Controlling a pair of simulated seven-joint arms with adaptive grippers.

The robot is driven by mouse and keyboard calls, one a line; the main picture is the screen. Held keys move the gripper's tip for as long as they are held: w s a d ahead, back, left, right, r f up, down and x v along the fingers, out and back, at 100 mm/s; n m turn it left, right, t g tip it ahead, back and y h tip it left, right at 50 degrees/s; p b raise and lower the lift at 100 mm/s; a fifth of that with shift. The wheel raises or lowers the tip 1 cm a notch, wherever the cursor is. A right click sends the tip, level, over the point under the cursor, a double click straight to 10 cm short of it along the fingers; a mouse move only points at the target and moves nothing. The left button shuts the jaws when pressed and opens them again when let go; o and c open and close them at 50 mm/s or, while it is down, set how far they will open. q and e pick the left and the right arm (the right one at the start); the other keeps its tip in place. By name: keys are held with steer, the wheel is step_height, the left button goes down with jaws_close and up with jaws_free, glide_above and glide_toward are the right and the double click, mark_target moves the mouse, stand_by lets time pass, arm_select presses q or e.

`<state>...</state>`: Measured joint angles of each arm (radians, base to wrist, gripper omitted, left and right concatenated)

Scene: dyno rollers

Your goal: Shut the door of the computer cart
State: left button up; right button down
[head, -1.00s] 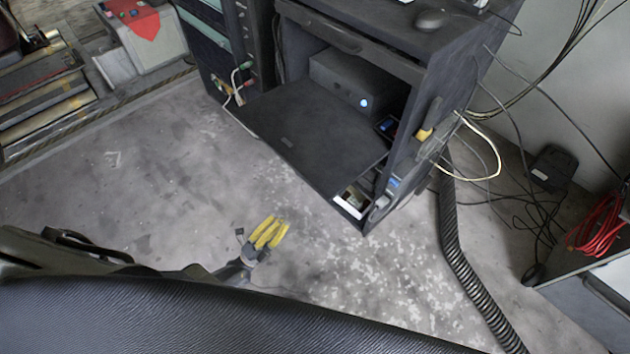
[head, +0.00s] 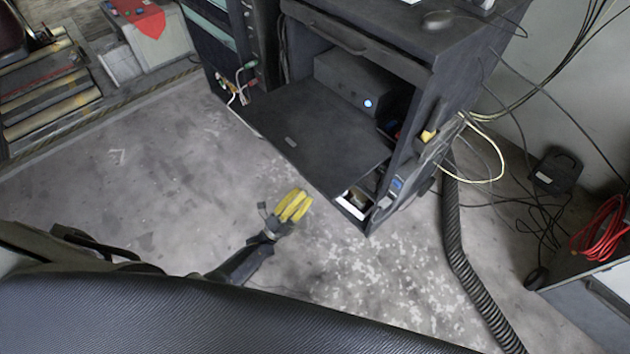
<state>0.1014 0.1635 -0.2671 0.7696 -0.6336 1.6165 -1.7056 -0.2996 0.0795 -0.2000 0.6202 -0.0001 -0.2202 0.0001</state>
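The computer cart (head: 400,45) is a dark grey cabinet at the upper middle of the head view. Its door (head: 320,140) stands open, seen as a dark flat panel reaching out toward me. A dark computer box with a lit blue dot (head: 355,85) sits inside the cart. My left gripper (head: 296,203), with yellow fingers, is just in front of the door's near edge, over the floor. It looks apart from the door, though the gap is hard to judge. The fingers lie close together, and whether they are open is unclear. My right gripper is not in view.
A thick black corrugated hose (head: 452,230) runs along the floor right of the cart. Loose cables (head: 487,160) hang at the cart's right side. A red cable coil (head: 600,232) lies at the far right. The floor (head: 140,190) left of the door is clear.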

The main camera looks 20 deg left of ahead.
mark_target(315, 181)
arm_select(q)
steer(key=shift+x, duration=2.95)
jaws_close()
